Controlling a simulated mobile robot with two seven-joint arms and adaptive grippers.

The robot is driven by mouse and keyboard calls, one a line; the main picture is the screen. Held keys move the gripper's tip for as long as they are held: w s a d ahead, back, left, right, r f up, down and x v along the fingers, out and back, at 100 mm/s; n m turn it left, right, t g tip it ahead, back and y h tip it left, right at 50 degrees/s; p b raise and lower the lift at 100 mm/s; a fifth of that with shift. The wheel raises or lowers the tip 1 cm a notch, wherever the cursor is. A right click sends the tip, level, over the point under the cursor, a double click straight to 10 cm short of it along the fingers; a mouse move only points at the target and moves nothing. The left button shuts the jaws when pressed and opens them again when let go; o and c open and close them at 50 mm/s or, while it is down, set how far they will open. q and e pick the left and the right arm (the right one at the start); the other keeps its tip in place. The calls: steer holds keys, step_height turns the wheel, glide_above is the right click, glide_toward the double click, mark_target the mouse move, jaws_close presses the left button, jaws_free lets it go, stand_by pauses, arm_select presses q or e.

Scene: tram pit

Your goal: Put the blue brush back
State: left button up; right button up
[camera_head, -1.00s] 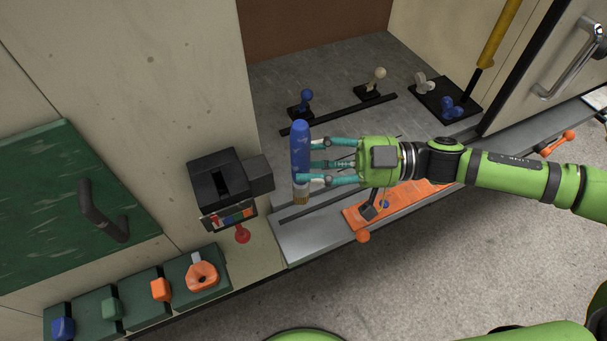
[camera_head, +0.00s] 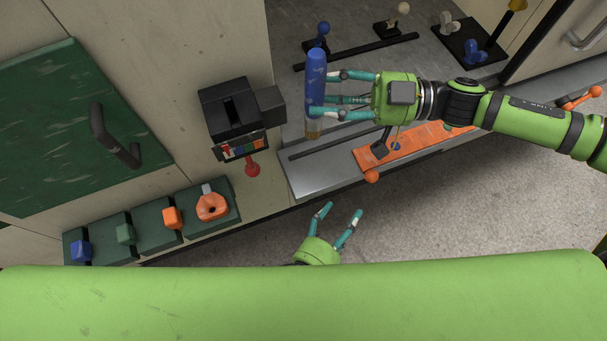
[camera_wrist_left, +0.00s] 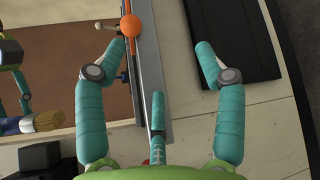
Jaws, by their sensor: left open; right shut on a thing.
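The blue brush (camera_head: 316,80) is upright, with its tan bristle end pointing down. My right gripper (camera_head: 333,96) is shut on its handle and holds it over the grey metal ledge. My left gripper (camera_head: 337,208) is open and empty, below the brush in the head view, over the floor in front of the ledge. In the left wrist view its fingers (camera_wrist_left: 155,65) are spread with nothing between them. The brush's bristle end (camera_wrist_left: 48,121) shows at the left edge there, beside teal fingers. No holder for the brush can be made out for certain.
A black slotted box (camera_head: 232,112) with a red knob (camera_head: 252,169) stands left of the brush. Dark green blocks with coloured handles (camera_head: 212,206) line the lower left. An orange plate (camera_head: 405,150) and orange ball (camera_head: 371,176) lie at the ledge's front. Floor is clear at right.

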arm_select(q)
step_height(320, 180, up, 15)
steer(key=w+a+n+t+y, duration=0.1)
steer(key=a+n+t+y, duration=0.3)
steer(key=n, duration=0.6)
steer(key=n+t+y, duration=0.1)
steer(key=n+y, duration=0.3)
steer(key=n, duration=0.4)
glide_toward(306, 127)
steer(key=w, duration=0.8)
steer(key=w+d, duration=0.1)
steer(key=w, duration=0.3)
steer(key=shift+w+f, duration=0.2)
steer(key=shift+f, duration=0.1)
steer(key=c, duration=1.3)
arm_select(e)
steer(key=o, duration=1.3)
steer(key=shift+c, duration=0.2)
arm_select(q)
steer(key=shift+r, duration=0.1)
